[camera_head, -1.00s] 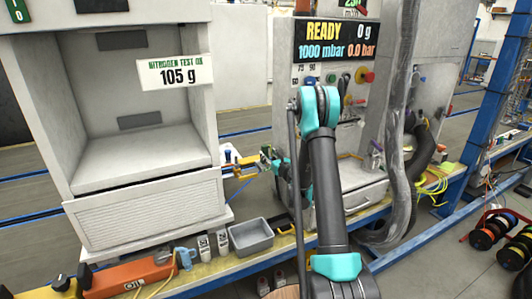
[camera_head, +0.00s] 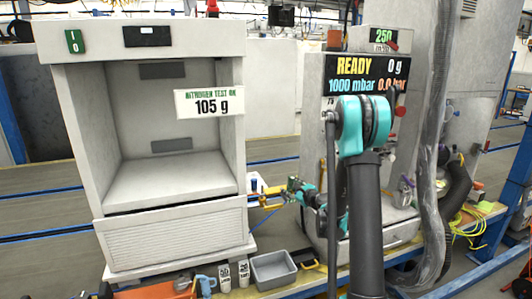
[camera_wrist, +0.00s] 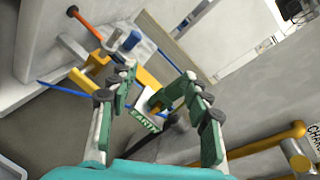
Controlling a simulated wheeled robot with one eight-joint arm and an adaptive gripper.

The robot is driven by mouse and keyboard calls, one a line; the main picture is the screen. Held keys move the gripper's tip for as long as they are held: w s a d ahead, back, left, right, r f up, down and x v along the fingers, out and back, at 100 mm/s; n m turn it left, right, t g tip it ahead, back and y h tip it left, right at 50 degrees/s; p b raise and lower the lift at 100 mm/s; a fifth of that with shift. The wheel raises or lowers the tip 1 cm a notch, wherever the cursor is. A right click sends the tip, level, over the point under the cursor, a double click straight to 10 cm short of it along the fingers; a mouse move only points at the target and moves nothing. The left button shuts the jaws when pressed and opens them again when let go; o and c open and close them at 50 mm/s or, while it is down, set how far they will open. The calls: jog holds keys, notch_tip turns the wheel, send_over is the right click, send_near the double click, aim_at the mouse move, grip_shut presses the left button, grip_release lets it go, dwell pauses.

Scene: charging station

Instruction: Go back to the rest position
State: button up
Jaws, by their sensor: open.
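My arm, dark with teal joints, reaches up and folds over in the right half of the head view. My gripper (camera_head: 290,189) is between the white test cabinet (camera_head: 175,245) and the grey charging unit (camera_head: 312,150). In the wrist view my gripper (camera_wrist: 160,78) is open, its green-padded fingers spread with nothing held between them. Beyond the fingers is a yellow bracket (camera_wrist: 98,72) with an orange and a blue-ended rod. A green "EARTH" label (camera_wrist: 143,119) shows between the fingers.
The cabinet's open chamber is empty and its sign (camera_head: 209,103) reads 105 g. The unit's display (camera_head: 355,75) reads READY. A grey bin (camera_head: 273,272) and two small bottles stand on the bench front. A thick grey hose (camera_head: 430,150) hangs at right.

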jog(key=s+a+n+g+h, duration=0.25)
jog(key=s+n+g, duration=0.35)
jog(key=s+n, duration=1.1)
jog(key=s+d+f+n+g+h, duration=0.1)
jog(key=s+d+f+n, duration=0.1)
jog(key=s, duration=0.6)
jog(key=s+d+f+n+g+h, duration=0.2)
jog(key=s+d+n, duration=0.1)
jog(key=s, duration=0.6)
jog(key=s+d+f+n+g+h, duration=0.1)
jog(key=s+d+f+n, duration=0.1)
jog(key=s, duration=0.7)
jog(key=shift+d+n+h, duration=0.3)
jog(key=shift+d+h, duration=0.05)
jog(key=shift+d, duration=0.55)
